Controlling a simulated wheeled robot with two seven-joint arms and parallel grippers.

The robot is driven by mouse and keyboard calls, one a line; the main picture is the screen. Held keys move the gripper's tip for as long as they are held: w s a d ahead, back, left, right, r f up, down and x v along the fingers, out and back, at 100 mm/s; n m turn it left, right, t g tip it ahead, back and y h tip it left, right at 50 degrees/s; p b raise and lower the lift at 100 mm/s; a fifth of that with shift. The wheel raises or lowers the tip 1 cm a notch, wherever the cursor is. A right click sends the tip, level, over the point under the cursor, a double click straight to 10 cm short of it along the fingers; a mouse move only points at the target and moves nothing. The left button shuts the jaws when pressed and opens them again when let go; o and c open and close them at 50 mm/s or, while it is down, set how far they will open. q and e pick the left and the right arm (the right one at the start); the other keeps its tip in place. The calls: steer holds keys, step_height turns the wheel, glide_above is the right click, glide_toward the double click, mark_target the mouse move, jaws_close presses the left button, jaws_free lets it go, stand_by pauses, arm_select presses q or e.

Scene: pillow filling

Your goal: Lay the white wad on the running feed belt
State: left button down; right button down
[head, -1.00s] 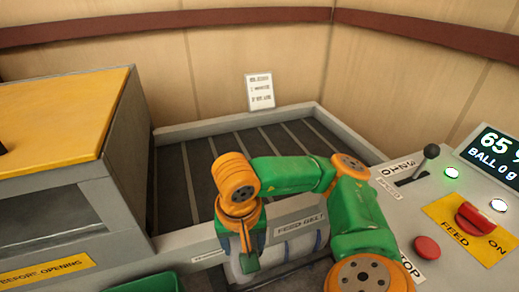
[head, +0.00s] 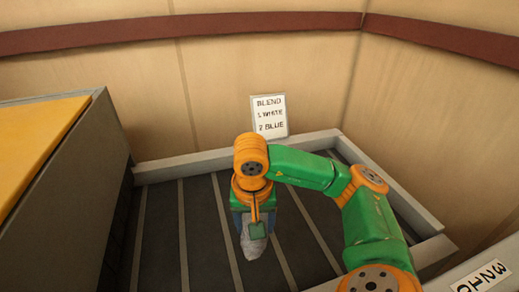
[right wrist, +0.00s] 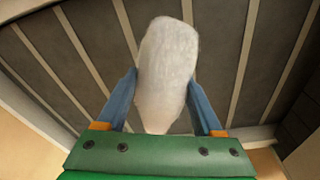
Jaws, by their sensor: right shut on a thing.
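The white wad (right wrist: 165,75) is a pale, fluffy, elongated lump between the blue fingers of my right gripper (right wrist: 161,100) in the right wrist view. The gripper is shut on it. In the head view the wad (head: 253,244) shows below my right gripper (head: 255,222), over the dark slatted feed belt (head: 165,240). I cannot tell whether the wad touches the belt. The belt (right wrist: 222,65) also fills much of the right wrist view behind the wad. My left gripper is not in view.
A pale grey rim (head: 200,160) borders the belt. A card (head: 270,116) reading "BLEND 1 WHITE 2 BLUE" stands at the back rim. A grey cabinet with a yellow top (head: 35,140) stands at the left. The belt is bare left of my arm.

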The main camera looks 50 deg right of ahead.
steer(key=w+d+f, duration=0.2)
steer(key=w+d+f+p, duration=0.1)
steer(key=w+f, duration=0.1)
steer(key=f, duration=0.1)
steer(key=w+d+f, duration=0.2)
steer(key=shift+w+d+f, duration=0.2)
steer(key=shift+d+f, duration=0.1)
steer(key=shift+d, duration=0.05)
step_height(320, 180, down, 3)
steer(key=shift+r+p, duration=0.2)
steer(key=shift+p, duration=0.65)
steer(key=shift+f, duration=0.2)
steer(key=shift+f+b, duration=0.7)
steer(key=shift+b, duration=0.1)
jaws_free()
steer(key=shift+r, duration=0.15)
